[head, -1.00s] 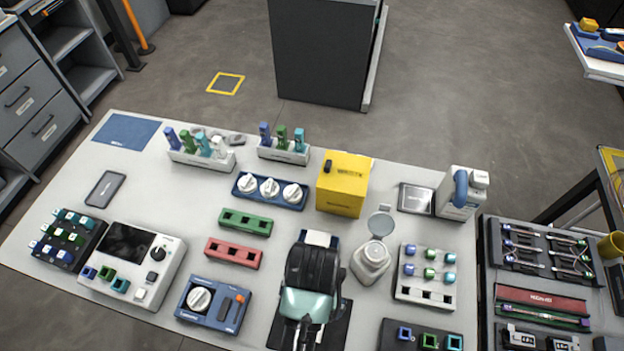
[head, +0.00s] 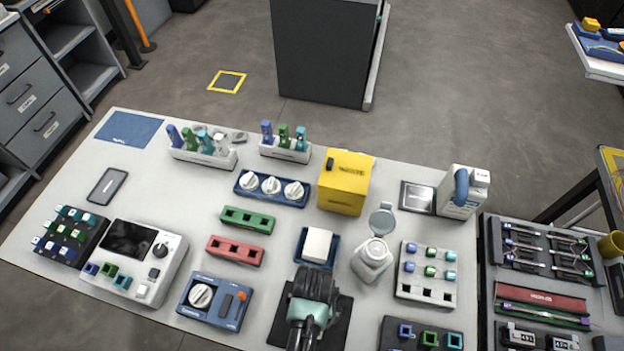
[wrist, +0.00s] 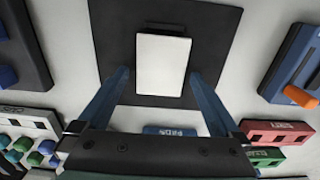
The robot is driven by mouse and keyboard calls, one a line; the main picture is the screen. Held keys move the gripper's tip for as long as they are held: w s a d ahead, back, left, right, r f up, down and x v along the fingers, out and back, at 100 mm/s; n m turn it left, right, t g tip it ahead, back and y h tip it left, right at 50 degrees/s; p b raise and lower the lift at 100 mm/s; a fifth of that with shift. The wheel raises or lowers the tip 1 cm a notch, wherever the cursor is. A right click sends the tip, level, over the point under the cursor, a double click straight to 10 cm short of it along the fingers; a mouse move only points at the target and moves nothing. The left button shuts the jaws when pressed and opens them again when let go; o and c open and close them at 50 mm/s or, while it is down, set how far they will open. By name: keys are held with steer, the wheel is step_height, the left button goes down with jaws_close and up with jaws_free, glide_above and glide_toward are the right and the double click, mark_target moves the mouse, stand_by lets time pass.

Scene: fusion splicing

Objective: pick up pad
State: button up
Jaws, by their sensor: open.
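A white rectangular pad (wrist: 162,65) lies over the black mat (wrist: 220,30) in the wrist view. My gripper (wrist: 160,78) is open, with one blue finger on each side of the pad and visible gaps between. I cannot tell the height of the fingertips above it. In the head view my gripper (head: 308,310) is over the black mat (head: 338,318) and hides this pad. Another white block (head: 317,246) sits in a blue tray (head: 302,246) just beyond my gripper. The labelled edge of that tray (wrist: 170,131) shows in the wrist view.
A blue device with a knob (head: 213,302) and a red rack (head: 234,251) stand to the left. A white bottle with an open lid (head: 371,262) and a white rack (head: 426,292) stand to the right. A yellow box (head: 344,183) stands behind.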

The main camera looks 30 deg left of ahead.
steer(key=shift+c, duration=0.3)
steer(key=c, duration=0.8)
step_height(320, 180, up, 10)
steer(key=shift+f, duration=0.1)
